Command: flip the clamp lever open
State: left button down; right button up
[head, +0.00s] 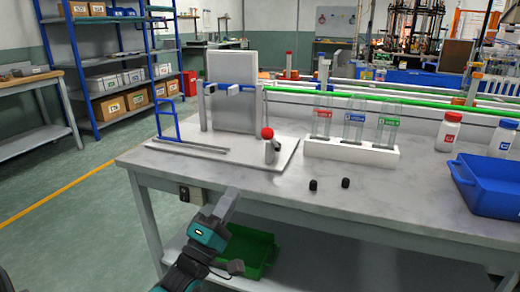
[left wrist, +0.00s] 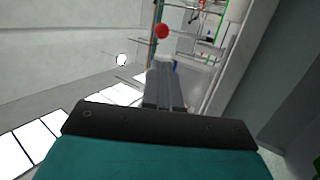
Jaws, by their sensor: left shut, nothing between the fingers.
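A small upright lever piece with a red ball knob (head: 268,133) stands at the front right of a pale base plate (head: 215,165) on the bench; I take it as the clamp lever. Its red knob also shows in the left wrist view (left wrist: 161,31), beyond my fingertips. My left gripper (head: 229,196) is in front of the bench edge, below and left of the knob. Its fingers are together and empty, apart from the lever. My right gripper is not in view.
A white rack (head: 350,153) with labelled clear tubes stands right of the plate. A blue bin (head: 490,185) and white bottles (head: 449,131) are at the right. A green bin (head: 250,250) is on the lower shelf.

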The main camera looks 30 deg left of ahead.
aim_at(264, 138)
pick_arm(q)
jog(key=b+x, duration=0.1)
jog(key=x, duration=1.3)
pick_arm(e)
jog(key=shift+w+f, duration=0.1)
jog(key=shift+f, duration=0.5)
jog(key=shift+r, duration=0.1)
